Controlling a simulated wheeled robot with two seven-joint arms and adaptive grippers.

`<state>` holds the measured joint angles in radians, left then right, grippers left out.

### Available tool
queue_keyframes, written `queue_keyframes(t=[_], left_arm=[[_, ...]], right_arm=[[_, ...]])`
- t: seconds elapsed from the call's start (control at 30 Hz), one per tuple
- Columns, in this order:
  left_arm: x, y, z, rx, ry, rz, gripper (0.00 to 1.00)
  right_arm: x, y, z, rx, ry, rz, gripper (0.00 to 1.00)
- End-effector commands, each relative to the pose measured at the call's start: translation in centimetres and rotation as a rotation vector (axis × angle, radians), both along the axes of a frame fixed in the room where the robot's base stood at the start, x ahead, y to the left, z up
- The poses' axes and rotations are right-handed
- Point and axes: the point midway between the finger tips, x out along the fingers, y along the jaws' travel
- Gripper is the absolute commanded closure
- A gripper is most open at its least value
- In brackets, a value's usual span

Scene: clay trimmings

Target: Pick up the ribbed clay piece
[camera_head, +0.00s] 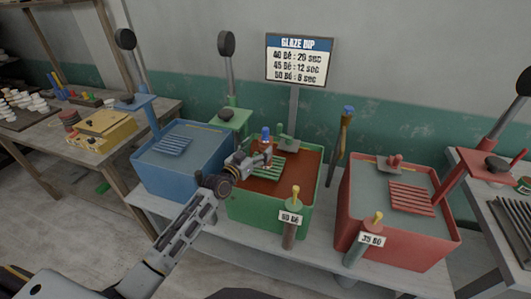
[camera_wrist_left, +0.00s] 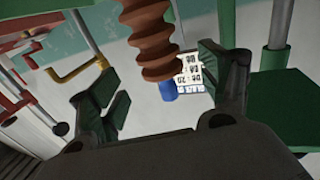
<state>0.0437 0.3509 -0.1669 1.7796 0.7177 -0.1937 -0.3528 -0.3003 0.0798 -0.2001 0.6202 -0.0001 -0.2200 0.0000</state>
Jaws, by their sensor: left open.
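The ribbed clay piece (camera_wrist_left: 150,35) shows in the left wrist view as a brown, screw-like column running down from the top edge. A blue knob (camera_wrist_left: 168,91) shows at its lower end; I cannot tell whether they are joined. In the head view a blue knob (camera_head: 266,134) stands just beyond my left gripper (camera_head: 260,157), over the green tank; the gripper hides most of what is below it. My left gripper (camera_wrist_left: 163,92) is open, and the ribbed piece appears between its spread fingers without visible contact. My right gripper is not in view.
The green tank (camera_head: 245,212) with brown liquid stands between a blue tank (camera_head: 180,188) and a red tank (camera_head: 400,250) on a grey bench. Upright tools, including a post labelled 50 Bé (camera_head: 290,218), stand close by. A glaze sign (camera_head: 300,60) rises behind.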

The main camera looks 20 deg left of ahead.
Motion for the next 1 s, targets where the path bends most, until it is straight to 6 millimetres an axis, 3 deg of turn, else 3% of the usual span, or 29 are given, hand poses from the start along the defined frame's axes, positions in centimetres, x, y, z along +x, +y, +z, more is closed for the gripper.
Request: queue_keyframes(t=[0.67,1.0], left_arm=[[1.0,-0.3,0.1,-0.001,0.0,0.0,0.22],[3.2,-1.0,0.1,-0.001,-0.001,0.0,0.22]], right_arm=[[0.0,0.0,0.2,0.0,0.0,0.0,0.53],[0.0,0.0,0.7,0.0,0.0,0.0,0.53]])
